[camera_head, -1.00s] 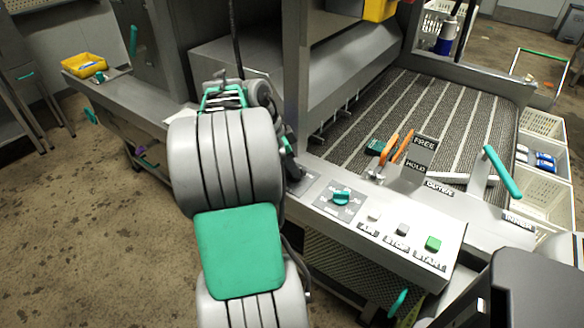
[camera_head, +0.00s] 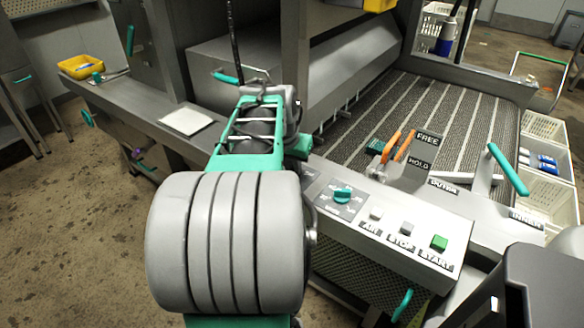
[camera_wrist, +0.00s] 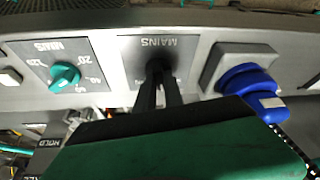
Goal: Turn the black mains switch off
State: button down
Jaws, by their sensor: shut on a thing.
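The black mains switch (camera_wrist: 157,66) sits on a grey plate marked MAINS, which shows upside down in the wrist view. My gripper (camera_wrist: 158,82) has its two dark fingers reaching to the switch, and they are shut on it. The fingers cover much of the switch, so its exact angle cannot be told. In the head view my own arm hides both the switch and the fingertips.
A teal dial (camera_wrist: 64,77) is on one side of the switch and a blue plug (camera_wrist: 250,88) on the other, close to the fingers. The panel (camera_head: 392,226) also bears AIR, STOP and START buttons. A teal lever (camera_head: 508,170) rises at right.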

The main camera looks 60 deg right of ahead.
jog(key=n+t, duration=0.1)
jog(key=n, duration=0.2)
jog(key=shift+s, duration=0.15)
jog(key=shift+d+n+t+y, duration=0.1)
jog(key=shift+n+t+y, duration=0.4)
jog(key=shift+n, duration=1)
jog(key=shift+p, duration=0.3)
jog(key=c, duration=1.4)
grip_release()
jog(key=shift+c, duration=0.2)
jog(key=p+v, duration=0.1)
jog(key=v, duration=0.7)
